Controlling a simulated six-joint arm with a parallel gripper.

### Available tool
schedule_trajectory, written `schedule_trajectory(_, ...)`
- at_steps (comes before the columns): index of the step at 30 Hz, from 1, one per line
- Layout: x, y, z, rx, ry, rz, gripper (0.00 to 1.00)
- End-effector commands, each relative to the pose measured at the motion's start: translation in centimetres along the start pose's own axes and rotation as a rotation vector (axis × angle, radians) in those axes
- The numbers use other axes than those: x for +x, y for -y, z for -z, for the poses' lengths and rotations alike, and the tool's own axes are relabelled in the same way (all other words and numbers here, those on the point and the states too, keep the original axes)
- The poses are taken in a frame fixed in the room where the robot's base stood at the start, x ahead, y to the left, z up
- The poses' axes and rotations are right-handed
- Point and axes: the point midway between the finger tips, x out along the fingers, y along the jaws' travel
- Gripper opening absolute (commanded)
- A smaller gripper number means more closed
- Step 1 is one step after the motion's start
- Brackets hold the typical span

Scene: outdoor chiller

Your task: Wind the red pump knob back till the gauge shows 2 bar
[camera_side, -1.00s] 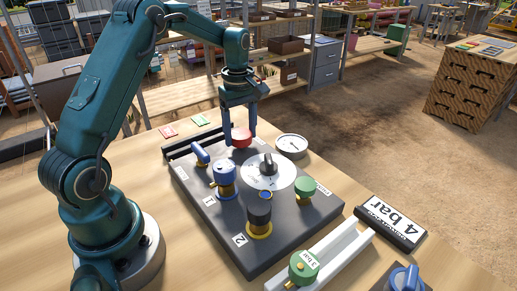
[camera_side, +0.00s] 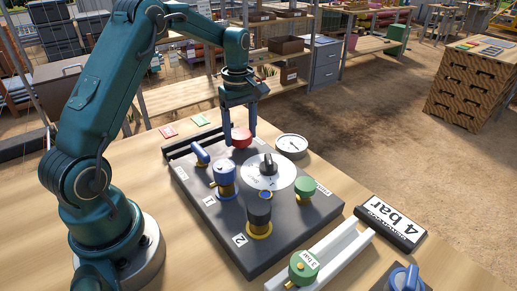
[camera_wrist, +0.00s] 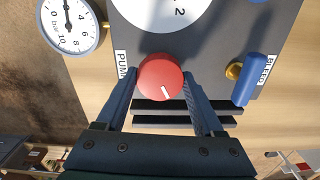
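The red pump knob (camera_side: 241,138) sits at the back of the dark panel (camera_side: 230,252). It also shows in the wrist view (camera_wrist: 158,75), with a white mark pointing toward the lower right. My gripper (camera_side: 239,133) is around the knob, one finger on each side. In the wrist view my gripper's fingers (camera_wrist: 160,78) appear to touch its sides. The round white gauge (camera_side: 291,144) stands beside the panel's back right edge. In the wrist view the gauge (camera_wrist: 68,24) is cut by the top edge; its needle points up, and the exact reading is not clear.
The panel carries a blue lever (camera_side: 201,152), a blue valve (camera_side: 225,172), a black knob (camera_side: 259,213), a green knob (camera_side: 304,187) and a central dial (camera_side: 284,176).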

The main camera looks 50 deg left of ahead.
Motion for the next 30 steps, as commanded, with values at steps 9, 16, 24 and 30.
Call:
schedule_trajectory(9, -0.1, 0.0, 0.0, 0.000, 0.001, -0.002, 1.00)
schedule_trajectory(16, -0.5, -0.1, 0.0, 0.000, 0.000, -0.002, 1.00)
schedule_trajectory(24, -3.5, -0.1, 0.1, 0.000, -0.002, -0.005, 1.00)
schedule_trajectory(30, -5.7, -0.1, 0.0, 0.000, -0.002, -0.004, 1.00)
